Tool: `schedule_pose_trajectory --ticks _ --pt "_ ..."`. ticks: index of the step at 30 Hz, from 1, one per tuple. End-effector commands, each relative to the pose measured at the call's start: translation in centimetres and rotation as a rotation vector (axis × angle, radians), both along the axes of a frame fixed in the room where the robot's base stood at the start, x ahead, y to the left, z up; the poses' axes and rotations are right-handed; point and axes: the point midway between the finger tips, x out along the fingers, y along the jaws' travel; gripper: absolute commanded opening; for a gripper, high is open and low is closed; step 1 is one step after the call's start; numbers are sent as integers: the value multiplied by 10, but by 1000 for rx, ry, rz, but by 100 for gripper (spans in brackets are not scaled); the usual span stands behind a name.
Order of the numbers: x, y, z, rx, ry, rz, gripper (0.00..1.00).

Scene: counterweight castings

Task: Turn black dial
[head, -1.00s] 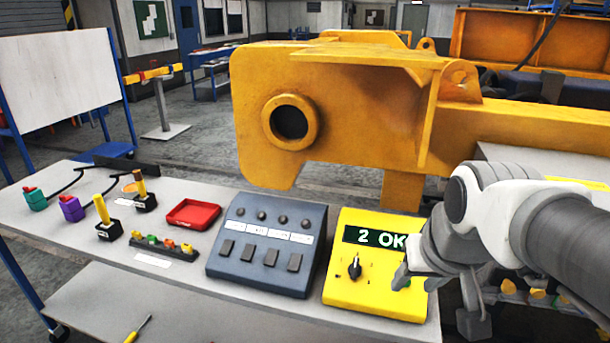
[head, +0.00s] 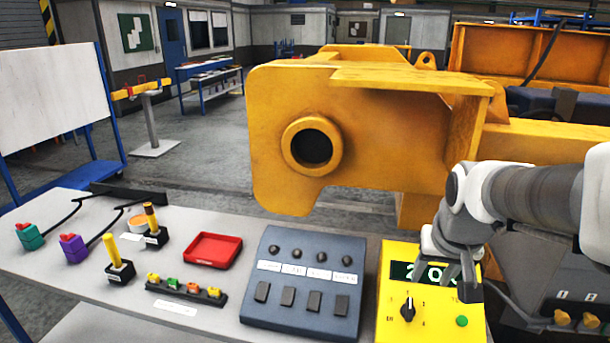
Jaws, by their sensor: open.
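The black dial (head: 408,309) is a small pointer knob on the sloping yellow panel (head: 392,332). Its narrow end seems to point up, towards the mark 1. A dark display (head: 400,271) with pale green characters sits above the dial, and a green button (head: 462,321) sits to its right. My gripper (head: 458,276) is open and points down over the upper right of the panel. It is up and right of the dial, apart from it, and hides part of the display. Nothing shows between its fingers.
A grey-blue switch console (head: 350,250) stands just left of the panel. A red tray (head: 212,250), a strip of coloured buttons (head: 186,291) and yellow-handled levers lie further left on the bench. A large yellow casting (head: 390,130) stands behind.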

Motion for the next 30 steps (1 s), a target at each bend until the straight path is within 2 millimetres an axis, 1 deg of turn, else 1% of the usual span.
schedule_pose_trajectory --ticks 5,8,11,21,30 --pt "3 -4 -3 0 3 -8 48" --pt "6 -5 -10 -1 4 -7 48" --pt "10 -6 -24 0 7 -7 48" --pt "33 -13 -83 0 8 -8 48" --pt "52 -18 -130 -1 7 -7 48"
